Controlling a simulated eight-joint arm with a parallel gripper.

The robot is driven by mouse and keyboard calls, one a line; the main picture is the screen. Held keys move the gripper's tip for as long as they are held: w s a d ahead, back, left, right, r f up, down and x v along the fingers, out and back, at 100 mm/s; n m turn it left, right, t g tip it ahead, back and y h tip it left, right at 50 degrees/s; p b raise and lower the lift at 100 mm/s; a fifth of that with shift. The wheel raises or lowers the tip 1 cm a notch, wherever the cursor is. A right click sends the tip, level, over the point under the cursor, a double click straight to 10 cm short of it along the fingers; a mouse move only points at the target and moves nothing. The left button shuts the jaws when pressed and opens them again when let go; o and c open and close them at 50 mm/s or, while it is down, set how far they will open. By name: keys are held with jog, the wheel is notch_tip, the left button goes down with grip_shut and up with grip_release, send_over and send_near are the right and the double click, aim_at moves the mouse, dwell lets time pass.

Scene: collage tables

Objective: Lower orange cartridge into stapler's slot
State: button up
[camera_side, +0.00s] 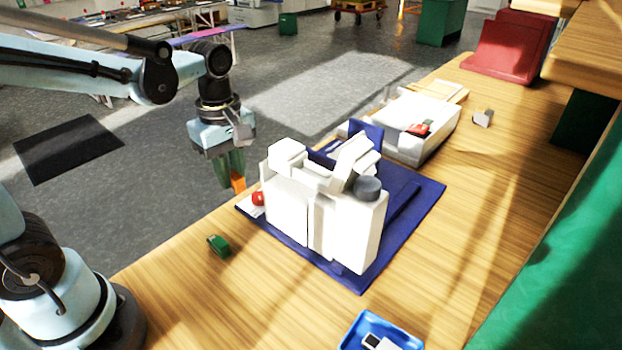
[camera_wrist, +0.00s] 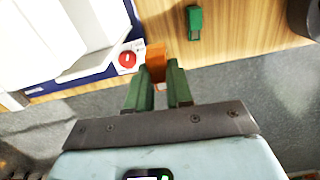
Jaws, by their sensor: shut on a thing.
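My gripper (camera_side: 233,180) has green fingers and is shut on the orange cartridge (camera_side: 238,184). In the wrist view the cartridge (camera_wrist: 156,58) sits between the two fingertips (camera_wrist: 157,84). The gripper hangs at the left edge of the table, apart from the large white machine (camera_side: 325,200), which looks like the stapler. The machine stands on a dark blue mat (camera_side: 431,200) to the right of the cartridge. A red round knob (camera_side: 258,198) shows at its near left side, and also in the wrist view (camera_wrist: 127,59). I cannot make out the slot.
A green cartridge-like block (camera_side: 218,246) lies on the wooden table (camera_side: 190,290) in front of the mat. A second white machine (camera_side: 425,125) stands behind. A blue tray (camera_side: 366,324) is at the front edge. The right side of the table is mostly clear.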

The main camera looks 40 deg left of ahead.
notch_tip(320, 180, up, 19)
jog(key=w+d, duration=0.4)
jog(key=d, duration=0.3)
jog(key=w+d, duration=0.3)
jog(key=d, duration=0.4)
jog(key=shift+n, duration=0.4)
jog(key=shift+a+f, duration=0.2)
jog(key=shift+f, duration=3.1)
jog(key=shift+a+f, duration=0.2)
jog(key=shift+f, duration=3.1)
jog(key=o, duration=0.9)
jog(key=shift+c, duration=0.2)
